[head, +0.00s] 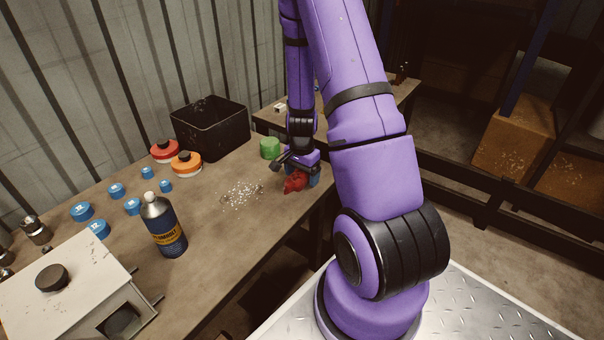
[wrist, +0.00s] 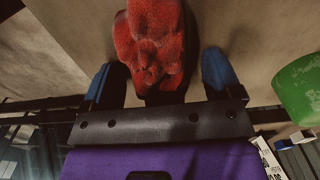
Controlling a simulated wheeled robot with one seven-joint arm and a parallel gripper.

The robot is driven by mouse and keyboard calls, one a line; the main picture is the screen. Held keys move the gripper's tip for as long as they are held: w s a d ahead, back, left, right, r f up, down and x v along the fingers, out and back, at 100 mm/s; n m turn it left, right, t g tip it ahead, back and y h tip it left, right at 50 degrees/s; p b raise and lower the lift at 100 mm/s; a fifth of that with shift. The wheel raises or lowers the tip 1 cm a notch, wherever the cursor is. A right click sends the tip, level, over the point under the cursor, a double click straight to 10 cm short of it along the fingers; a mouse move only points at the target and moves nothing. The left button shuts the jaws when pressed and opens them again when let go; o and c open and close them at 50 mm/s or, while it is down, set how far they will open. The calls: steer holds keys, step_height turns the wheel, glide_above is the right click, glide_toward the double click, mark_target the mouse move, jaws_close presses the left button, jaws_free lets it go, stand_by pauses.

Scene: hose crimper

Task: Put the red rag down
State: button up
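The red rag (head: 295,184) is a crumpled bundle near the table's right edge in the head view. In the wrist view the rag (wrist: 152,40) lies between the two blue fingers of my gripper (wrist: 162,78). A strip of tabletop shows between the rag and each finger, so the fingers stand apart from it and look open. In the head view my gripper (head: 303,175) is low over the table at the rag, and partly hides it. The rag appears to rest on the tabletop (head: 225,225); its underside is hidden.
A green item (head: 270,148) stands close behind the gripper. A patch of metal shavings (head: 241,194) lies to the left.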

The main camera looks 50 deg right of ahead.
steer(key=shift+r, duration=0.1)
step_height(320, 180, up, 12)
steer(key=shift+r, duration=0.1)
steer(key=s+a+r+n+t, duration=0.3)
steer(key=a+r+n, duration=0.5)
steer(key=a+r, duration=0.7)
steer(key=s+a+r+n+t, duration=0.1)
steer(key=s+a+r+n, duration=0.2)
steer(key=s+r, duration=0.3)
steer(key=s+a+r+n+t, duration=0.1)
steer(key=s+a+r+n, duration=0.3)
steer(key=s, duration=0.4)
steer(key=shift+s+a+r+n, duration=0.2)
steer(key=shift+r+n, duration=0.5)
steer(key=shift+r, duration=0.25)
steer(key=shift+o, duration=0.2)
steer(key=shift+d, duration=0.1)
